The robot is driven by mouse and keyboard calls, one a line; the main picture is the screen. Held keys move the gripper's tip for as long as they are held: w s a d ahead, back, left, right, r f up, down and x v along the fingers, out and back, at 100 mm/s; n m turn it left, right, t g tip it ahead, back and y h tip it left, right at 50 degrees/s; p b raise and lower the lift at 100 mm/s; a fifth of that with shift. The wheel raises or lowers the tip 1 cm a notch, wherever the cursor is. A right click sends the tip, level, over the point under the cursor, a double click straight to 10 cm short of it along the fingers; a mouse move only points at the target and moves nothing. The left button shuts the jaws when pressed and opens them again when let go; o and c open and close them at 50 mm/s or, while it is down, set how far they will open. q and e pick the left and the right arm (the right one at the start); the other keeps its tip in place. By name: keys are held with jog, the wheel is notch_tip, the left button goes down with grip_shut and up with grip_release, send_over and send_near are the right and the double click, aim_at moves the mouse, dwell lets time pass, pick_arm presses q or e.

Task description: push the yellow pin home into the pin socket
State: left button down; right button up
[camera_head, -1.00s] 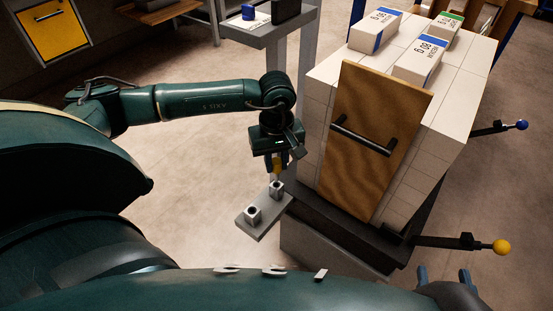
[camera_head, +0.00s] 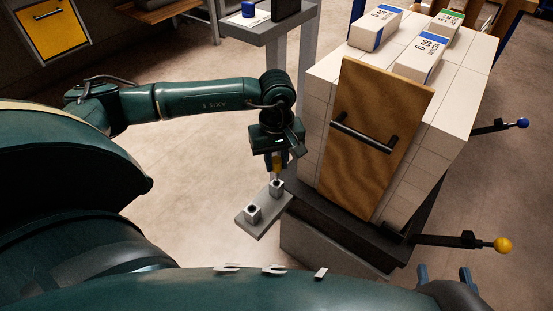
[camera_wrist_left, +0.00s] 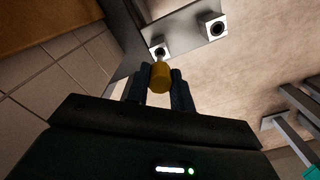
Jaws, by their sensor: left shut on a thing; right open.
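My left gripper (camera_head: 275,165) is shut on the yellow pin (camera_wrist_left: 160,77), which shows between the two dark fingers in the left wrist view. In the head view the gripper points down, right above the rear of two grey sockets (camera_head: 277,187) on a small grey plate (camera_head: 262,222). The pin's lower end meets or lines up with that socket; how deep it sits cannot be told. The other socket (camera_head: 253,212) is empty, with a dark round hole, also seen in the left wrist view (camera_wrist_left: 215,28). My right gripper (camera_head: 445,275) is open and empty at the bottom right.
A lever with a yellow knob (camera_head: 501,245) and one with a blue knob (camera_head: 522,123) stick out rightward. A grey stand (camera_head: 262,35) is behind.

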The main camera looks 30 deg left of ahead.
aim_at(276, 180)
dwell(1.1)
pick_arm(q)
jog(key=shift+f+b, duration=1.2)
jog(key=shift+b, duration=0.1)
jog(key=shift+f+b, duration=0.3)
jog(key=shift+f, duration=0.05)
jog(key=shift+s+f+b, duration=0.1)
jog(key=shift+f+b, duration=0.3)
jog(key=shift+f+b, duration=0.6)
jog(key=shift+f, duration=0.15)
jog(key=shift+f, duration=0.4)
jog(key=c, duration=1.1)
grip_release()
jog(key=shift+c, duration=0.2)
